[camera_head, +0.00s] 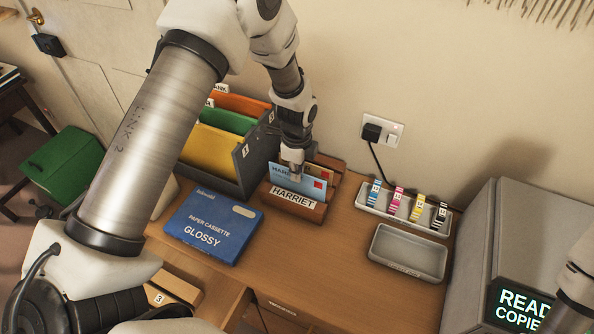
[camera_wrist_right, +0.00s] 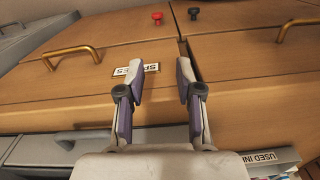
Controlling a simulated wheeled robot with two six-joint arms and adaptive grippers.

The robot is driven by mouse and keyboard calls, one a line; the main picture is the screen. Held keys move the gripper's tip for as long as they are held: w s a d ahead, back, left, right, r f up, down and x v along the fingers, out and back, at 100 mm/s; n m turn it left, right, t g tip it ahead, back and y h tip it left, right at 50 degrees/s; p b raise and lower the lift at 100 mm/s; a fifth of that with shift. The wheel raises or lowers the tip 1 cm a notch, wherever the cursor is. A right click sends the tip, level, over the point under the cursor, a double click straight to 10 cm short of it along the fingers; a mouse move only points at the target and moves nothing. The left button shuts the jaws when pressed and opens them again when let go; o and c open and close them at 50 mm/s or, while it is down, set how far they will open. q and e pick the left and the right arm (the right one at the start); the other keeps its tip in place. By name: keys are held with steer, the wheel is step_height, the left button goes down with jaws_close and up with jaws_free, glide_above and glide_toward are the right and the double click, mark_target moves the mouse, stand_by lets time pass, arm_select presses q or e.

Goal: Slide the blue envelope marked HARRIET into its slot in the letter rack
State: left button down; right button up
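The blue envelope (camera_head: 312,184), with dark lettering and a red stamp, stands upright in the front of the wooden letter rack (camera_head: 326,210), behind the HARRIET label (camera_head: 293,197). Its lower edge is hidden behind the rack's front. My left gripper (camera_head: 295,174) comes down from above and appears shut on the envelope's top edge; the finger gap is too small to see clearly. Another envelope (camera_head: 322,172) stands behind it. My right gripper (camera_wrist_right: 158,80) is open and empty in the right wrist view, in front of wooden drawers.
File folders in a dark holder (camera_head: 253,160) stand left of the rack. A blue paper cassette (camera_head: 212,226) lies in front of it. An ink cartridge tray (camera_head: 378,213), an empty grey tray (camera_head: 408,254) and a copier (camera_head: 520,230) are to the right.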

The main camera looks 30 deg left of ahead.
arm_select(q)
steer(key=shift+f+b, duration=0.45)
steer(key=shift+f, duration=0.45)
stand_by(0.4)
steer(key=c, duration=1.2)
jaws_free()
steer(key=shift+c, duration=0.2)
step_height(320, 180, up, 12)
